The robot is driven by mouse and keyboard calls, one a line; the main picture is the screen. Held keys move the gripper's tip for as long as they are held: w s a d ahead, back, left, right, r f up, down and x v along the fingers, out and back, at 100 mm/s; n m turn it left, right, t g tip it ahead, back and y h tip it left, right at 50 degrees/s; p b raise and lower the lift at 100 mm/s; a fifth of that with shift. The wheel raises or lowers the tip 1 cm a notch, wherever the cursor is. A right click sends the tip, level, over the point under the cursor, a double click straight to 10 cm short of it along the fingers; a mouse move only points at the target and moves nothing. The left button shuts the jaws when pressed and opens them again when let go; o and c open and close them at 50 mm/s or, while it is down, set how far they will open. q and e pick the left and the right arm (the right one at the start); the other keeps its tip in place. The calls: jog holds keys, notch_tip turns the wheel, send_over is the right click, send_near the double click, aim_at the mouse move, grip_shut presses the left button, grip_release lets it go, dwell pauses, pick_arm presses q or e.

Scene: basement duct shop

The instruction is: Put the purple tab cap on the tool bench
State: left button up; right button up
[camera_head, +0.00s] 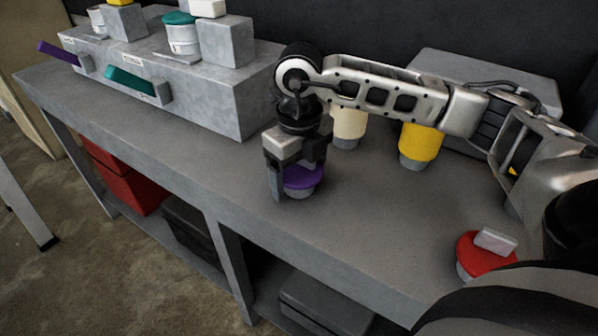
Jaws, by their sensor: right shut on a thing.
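The purple tab cap (302,178) is a round purple lid with a grey lower part, seen between the fingers of my right gripper (295,185). The gripper points down and is shut on it. The cap is at or just above the top of the grey tool bench (220,165); I cannot tell whether it touches. The gripper hides part of the cap. My left gripper is not in view.
A grey metal box (235,100) with purple (58,52) and teal (130,80) handles stands at the back left. A cream container (348,125) and a yellow container (421,142) stand behind the gripper. A red cap (482,256) is at the right. The front middle is clear.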

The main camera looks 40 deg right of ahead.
aim_at(299, 169)
jog(key=shift+f, duration=0.35)
jog(key=shift+f, duration=0.2)
jog(key=o, duration=1)
notch_tip(299, 169, up, 12)
jog(key=shift+r, duration=0.2)
